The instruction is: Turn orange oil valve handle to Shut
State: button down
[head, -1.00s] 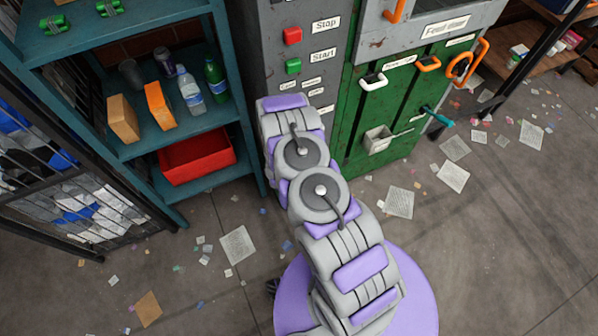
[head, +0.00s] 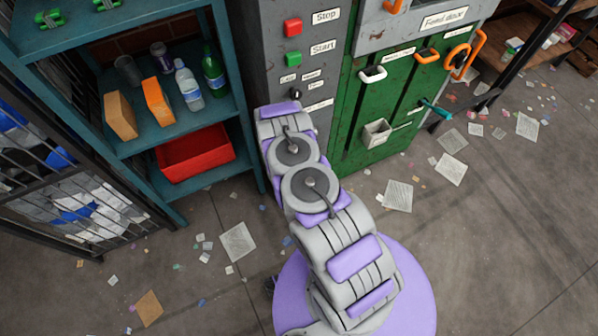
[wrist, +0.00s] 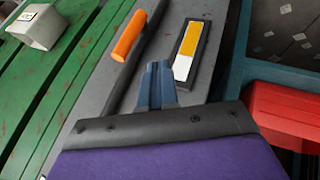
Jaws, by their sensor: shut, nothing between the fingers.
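An orange grip (wrist: 129,38) on a dark lever shows in the wrist view, on the grey panel (wrist: 205,75). It appears to be the oil valve handle. The lever runs from the grip down and left, and its lower end passes behind my wrist. A small plate (wrist: 187,53), part yellow and part white, lies to the right of the lever; I can read no text on it. In the head view my arm hides the gripper and this handle.
The green cabinet (head: 353,133) with a light holder (head: 376,133) is right of the arm. Other orange handles (head: 427,56) sit higher up. A teal shelf (head: 180,128) with bottles and a red bin (head: 196,158) stands left. Papers litter the open floor (head: 480,240).

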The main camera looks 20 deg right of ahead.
jog(key=w+d+f+b, duration=0.2)
jog(key=w+d+f, duration=0.2)
jog(key=d, duration=0.3)
jog(key=shift+d+f, duration=0.15)
jog(key=shift+f, duration=0.45)
